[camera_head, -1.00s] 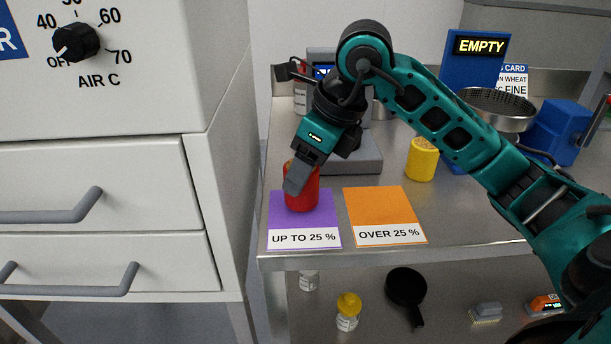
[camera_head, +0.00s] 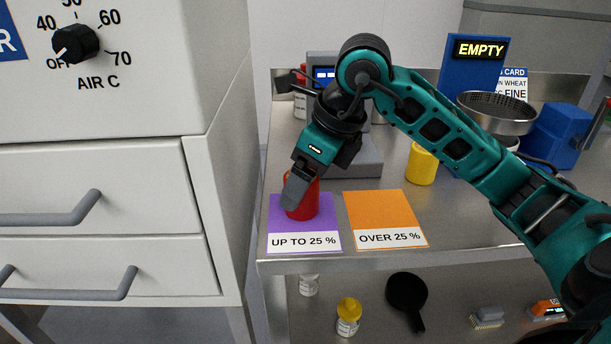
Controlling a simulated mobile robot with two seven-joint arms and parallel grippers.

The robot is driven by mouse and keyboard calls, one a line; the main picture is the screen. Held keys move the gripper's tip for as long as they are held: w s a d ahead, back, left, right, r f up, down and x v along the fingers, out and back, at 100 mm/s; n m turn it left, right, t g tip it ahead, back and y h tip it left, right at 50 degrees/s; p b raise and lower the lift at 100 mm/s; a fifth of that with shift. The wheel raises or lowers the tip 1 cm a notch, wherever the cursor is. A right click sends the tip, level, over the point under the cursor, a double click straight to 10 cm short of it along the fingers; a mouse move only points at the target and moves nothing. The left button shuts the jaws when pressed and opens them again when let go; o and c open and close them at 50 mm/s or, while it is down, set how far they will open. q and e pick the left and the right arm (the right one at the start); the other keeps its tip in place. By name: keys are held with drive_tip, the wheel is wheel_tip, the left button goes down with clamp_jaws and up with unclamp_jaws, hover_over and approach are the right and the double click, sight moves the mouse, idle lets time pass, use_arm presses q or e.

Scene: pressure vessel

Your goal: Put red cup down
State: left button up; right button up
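The red cup (camera_head: 307,204) is upright over the purple "UP TO 25 %" mat (camera_head: 287,232). Its base appears to rest on the mat, though a small gap cannot be ruled out. My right gripper (camera_head: 297,192) reaches down to the cup from above, with a grey finger across its near left side. The other finger is hidden, so I cannot tell whether the gripper grips the cup or stands loose around it. The orange "OVER 25 %" mat (camera_head: 384,215) lies to the right and is empty. My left gripper is not in view.
A yellow cup (camera_head: 421,166) stands behind the orange mat. A grey device (camera_head: 352,160) stands behind the red cup. A sieve (camera_head: 497,110) and blue machine (camera_head: 558,134) are at right. A white cabinet (camera_head: 100,190) borders the left. Bottles and a black pan (camera_head: 407,296) sit below.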

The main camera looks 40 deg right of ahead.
drive_tip(key=shift+r, duration=0.25)
drive_tip(key=p+v, duration=0.2)
drive_tip(key=v, duration=1)
drive_tip(key=shift+s+f, duration=0.1)
drive_tip(key=shift+f, duration=0.05)
